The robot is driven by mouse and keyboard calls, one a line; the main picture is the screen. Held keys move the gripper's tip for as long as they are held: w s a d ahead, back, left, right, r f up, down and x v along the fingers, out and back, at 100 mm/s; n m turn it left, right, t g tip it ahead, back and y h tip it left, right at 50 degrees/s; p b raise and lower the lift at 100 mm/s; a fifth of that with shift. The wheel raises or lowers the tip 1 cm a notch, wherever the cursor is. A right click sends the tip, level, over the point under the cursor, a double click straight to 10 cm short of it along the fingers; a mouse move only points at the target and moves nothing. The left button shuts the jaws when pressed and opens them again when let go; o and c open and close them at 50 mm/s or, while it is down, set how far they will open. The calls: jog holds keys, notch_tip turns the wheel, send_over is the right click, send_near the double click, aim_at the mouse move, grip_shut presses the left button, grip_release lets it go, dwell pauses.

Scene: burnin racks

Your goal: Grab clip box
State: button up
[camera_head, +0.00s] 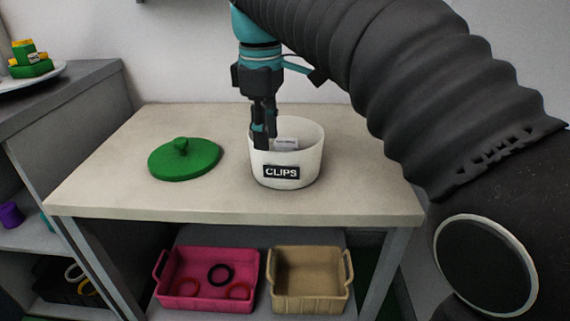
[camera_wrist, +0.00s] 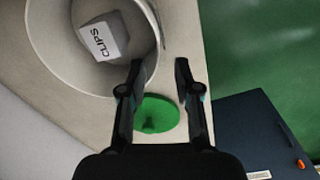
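A round white tub (camera_head: 302,165) with a black CLIPS label stands upright and open on the table. A small pale box marked CLIPS (camera_wrist: 104,36) lies inside it; its top also shows inside the tub in the head view (camera_head: 286,144). My gripper (camera_head: 264,140) points down at the tub's left side. In the wrist view my gripper (camera_wrist: 160,66) is open, with a clear gap between its fingers. The left finger overlaps the tub's rim and the right finger is outside it. I cannot tell whether either finger touches the tub. The small box is apart from the fingers.
A round green lid (camera_head: 184,160) lies on the table (camera_head: 110,190) left of the tub. Below are a pink bin (camera_head: 208,255) with several rings and an empty tan bin (camera_head: 308,258). A grey shelf unit (camera_head: 60,85) stands at left. The table's left front is clear.

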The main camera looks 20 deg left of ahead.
aim_at(273, 184)
jog(key=shift+w+d+f+b, duration=0.1)
jog(key=shift+d+f+b, duration=0.1)
jog(key=shift+f, duration=1.2)
jog(key=shift+w+d+f+b, duration=0.1)
jog(key=shift+f+b, duration=0.15)
jog(key=shift+f, duration=1.1)
jog(key=shift+w+d+f+b, duration=0.1)
jog(key=shift+d+f+b, duration=0.1)
jog(key=shift+f, duration=1.2)
grip_shut()
jog(key=shift+a+r, duration=0.1)
